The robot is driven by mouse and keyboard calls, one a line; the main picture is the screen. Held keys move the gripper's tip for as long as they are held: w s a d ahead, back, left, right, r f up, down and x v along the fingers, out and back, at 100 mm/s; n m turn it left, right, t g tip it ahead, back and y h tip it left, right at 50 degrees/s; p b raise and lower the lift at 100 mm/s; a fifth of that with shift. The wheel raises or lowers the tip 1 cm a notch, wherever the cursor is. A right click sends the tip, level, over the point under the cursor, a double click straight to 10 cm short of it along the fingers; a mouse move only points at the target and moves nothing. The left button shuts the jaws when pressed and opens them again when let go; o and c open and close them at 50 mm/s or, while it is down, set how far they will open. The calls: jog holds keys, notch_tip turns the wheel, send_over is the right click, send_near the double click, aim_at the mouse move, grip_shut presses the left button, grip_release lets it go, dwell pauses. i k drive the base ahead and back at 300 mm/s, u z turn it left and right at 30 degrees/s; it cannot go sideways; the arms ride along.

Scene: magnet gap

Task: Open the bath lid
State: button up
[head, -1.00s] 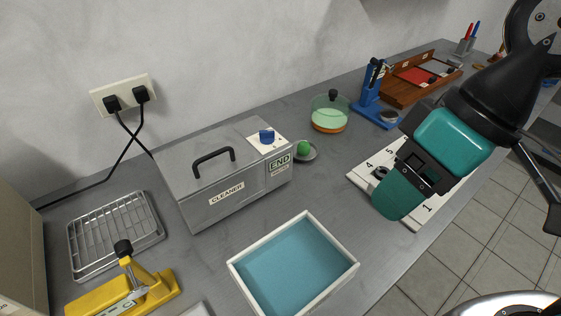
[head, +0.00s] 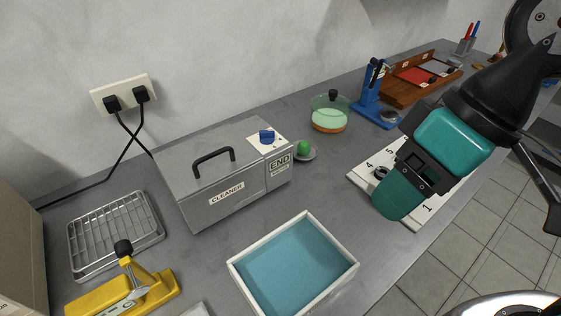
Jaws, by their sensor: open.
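The bath is a grey metal box labelled "CLEANER" (head: 228,196) standing on the bench left of centre. Its lid (head: 190,150) is closed flat on top and carries a black arched handle (head: 214,156). A blue knob (head: 266,136) and a small "END" display (head: 279,162) are at its right end. My gripper (head: 388,200) is at the right, above a white numbered board and well apart from the bath. Its teal and black housing shows, but its fingertips are hidden or hard to make out. I see nothing held in it.
A white-rimmed blue tray (head: 236,277) lies in front of the bath. A wire rack (head: 115,233) and a yellow clamp device (head: 125,292) are at the left. A green lidded dish (head: 330,112), blue stand (head: 370,98) and white numbered board (head: 362,174) are to the right.

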aim_at(204, 149)
jog(key=u, duration=0.55)
jog(key=k, duration=1.25)
jog(key=z, duration=0.2)
jog(key=i, duration=1.65)
jog(key=u, duration=0.8)
